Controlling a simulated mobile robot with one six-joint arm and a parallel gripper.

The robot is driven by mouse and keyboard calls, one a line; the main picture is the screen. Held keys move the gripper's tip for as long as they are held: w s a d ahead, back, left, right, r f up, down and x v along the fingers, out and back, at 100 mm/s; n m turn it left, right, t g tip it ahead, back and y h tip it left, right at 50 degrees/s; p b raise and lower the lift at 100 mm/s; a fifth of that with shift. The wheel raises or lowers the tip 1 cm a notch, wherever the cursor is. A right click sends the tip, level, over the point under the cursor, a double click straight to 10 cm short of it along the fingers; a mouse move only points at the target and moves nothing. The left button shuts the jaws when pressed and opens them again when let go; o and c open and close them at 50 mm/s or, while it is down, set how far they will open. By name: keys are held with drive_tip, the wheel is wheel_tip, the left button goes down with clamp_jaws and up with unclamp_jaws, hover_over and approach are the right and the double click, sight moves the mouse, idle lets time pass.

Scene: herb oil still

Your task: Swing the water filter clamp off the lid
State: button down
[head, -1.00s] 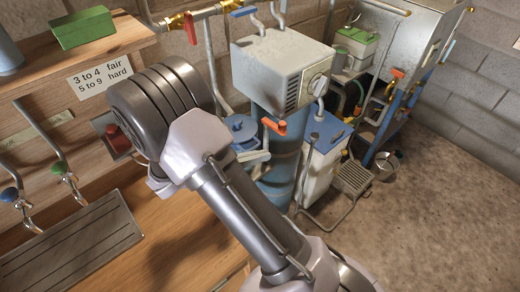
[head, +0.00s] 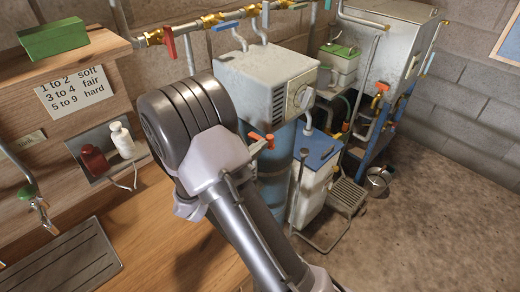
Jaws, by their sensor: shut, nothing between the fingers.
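My gripper is out of view; only my arm shows in the head view, crossing the middle of the picture. I cannot pick out the filter's lid or clamp with certainty. A blue cylinder (head: 273,190) stands under a grey box with a dial (head: 268,82), partly covered by my arm. An orange-red handle (head: 262,139) sticks out in front of it. The spot just left of this cylinder is hidden behind my arm. A white box with a blue top (head: 316,160) stands to the right of the cylinder.
A wooden counter (head: 140,235) with a grey drain tray (head: 68,262) lies at left. A shelf holds a green box (head: 53,39); a dark red bottle (head: 94,159) and a white bottle (head: 122,140) stand below. Pipes with valves (head: 225,22) run above. The floor (head: 420,230) at right is mostly clear.

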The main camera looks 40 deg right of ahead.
drive_tip(key=shift+d, duration=0.25)
drive_tip(key=shift+s+d+r+p, duration=0.1)
drive_tip(key=shift+d+r+p, duration=0.2)
drive_tip(key=shift+d+p, duration=0.3)
drive_tip(key=shift+a, duration=0.1)
